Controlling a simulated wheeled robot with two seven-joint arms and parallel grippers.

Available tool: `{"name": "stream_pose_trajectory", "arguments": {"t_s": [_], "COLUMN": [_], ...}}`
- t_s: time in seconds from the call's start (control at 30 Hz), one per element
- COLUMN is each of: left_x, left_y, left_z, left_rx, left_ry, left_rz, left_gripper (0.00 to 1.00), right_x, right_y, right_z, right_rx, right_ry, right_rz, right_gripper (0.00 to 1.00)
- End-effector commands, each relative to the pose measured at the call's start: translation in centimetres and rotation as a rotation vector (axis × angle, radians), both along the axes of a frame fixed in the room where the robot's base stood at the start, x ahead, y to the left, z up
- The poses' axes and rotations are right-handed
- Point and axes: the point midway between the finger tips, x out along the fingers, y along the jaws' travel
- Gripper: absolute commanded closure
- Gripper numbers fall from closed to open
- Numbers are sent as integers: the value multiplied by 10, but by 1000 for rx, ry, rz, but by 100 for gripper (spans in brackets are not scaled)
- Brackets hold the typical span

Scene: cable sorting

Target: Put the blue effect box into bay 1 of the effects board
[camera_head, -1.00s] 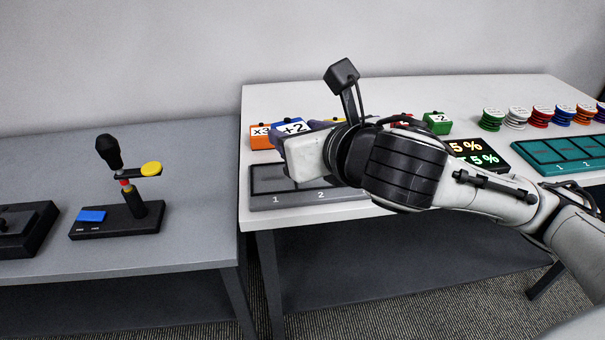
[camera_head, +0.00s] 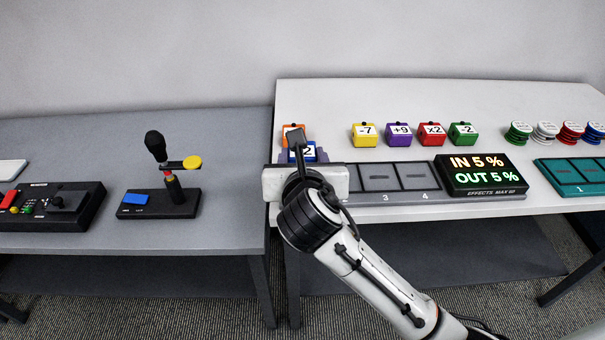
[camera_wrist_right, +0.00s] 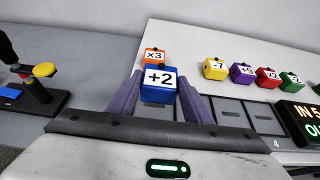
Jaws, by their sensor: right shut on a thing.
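The blue effect box (camera_head: 308,152), marked +2, is between the purple fingers of my right gripper (camera_head: 303,157). In the right wrist view the blue box (camera_wrist_right: 158,84) is upright with a finger on each side, and the gripper is shut on it. The grey effects board (camera_head: 405,197) lies along the white table's front. Bays 3 and 4 show empty, while bays 1 and 2 are hidden behind my gripper in the head view. The box is near the board's left end; I cannot tell its height above it. My left gripper is not in view.
An orange x3 box (camera_head: 289,129) stands just behind the blue box. Yellow (camera_head: 364,134), purple (camera_head: 398,135), red (camera_head: 431,133) and green (camera_head: 463,133) boxes stand in a row behind the board. A lit display (camera_head: 482,175) is at the board's right. A grey table (camera_head: 230,232) with devices is at left.

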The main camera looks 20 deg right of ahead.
Motion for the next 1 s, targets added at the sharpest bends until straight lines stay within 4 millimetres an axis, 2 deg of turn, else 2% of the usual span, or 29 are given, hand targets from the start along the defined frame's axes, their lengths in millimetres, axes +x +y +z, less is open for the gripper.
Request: {"name": "stream_pose_trajectory", "arguments": {"t_s": [0.17, 0.37, 0.77, 0.8, 0.9, 1.0], "left_x": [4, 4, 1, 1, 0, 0], "left_y": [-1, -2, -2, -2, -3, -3], "left_z": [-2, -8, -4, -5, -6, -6], "left_rx": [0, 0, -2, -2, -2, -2], "left_ry": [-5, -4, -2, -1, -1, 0], "left_rz": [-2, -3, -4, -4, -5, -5], "left_gripper": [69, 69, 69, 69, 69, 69], "right_x": [0, 0, 0, 0, 0, 0], "right_y": [0, 0, 0, 0, 0, 0], "right_z": [-14, -41, -45, -46, -46, -46], "right_rx": [1, 0, 0, 1, 1, 1], "right_ry": [-1, -1, -3, -2, -2, -2], "right_rz": [0, 1, 1, 1, 1, 1], "right_gripper": [81, 81, 81, 50, 36, 36]}}
